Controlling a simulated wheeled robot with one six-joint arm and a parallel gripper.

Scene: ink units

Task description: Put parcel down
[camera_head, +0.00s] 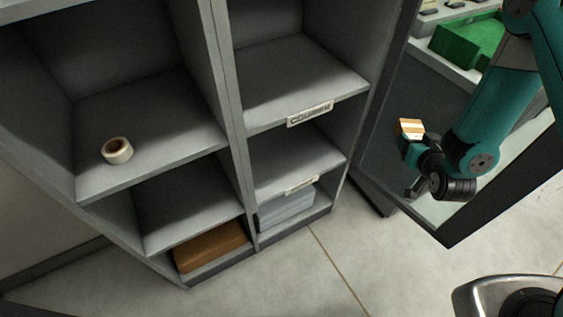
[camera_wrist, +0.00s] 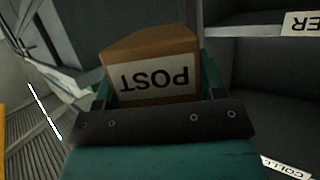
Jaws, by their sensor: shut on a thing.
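The parcel is a small brown box with a white label reading "POST", upside down in the wrist view (camera_wrist: 152,75). In the head view the parcel (camera_head: 411,128) shows as a small orange-brown and white block at the end of my arm, at the right. My gripper (camera_wrist: 158,88) is shut on the parcel, with a finger on each side of it. In the head view my gripper (camera_head: 413,143) is right of the shelf unit, apart from it. The parcel's far side is hidden.
A grey shelf unit (camera_head: 236,120) has several compartments. A tape roll (camera_head: 117,150) lies on a left shelf. A brown box (camera_head: 209,251) and a grey stack (camera_head: 287,210) fill lower compartments. A green tray (camera_head: 466,40) is at the top right. The middle shelves are bare.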

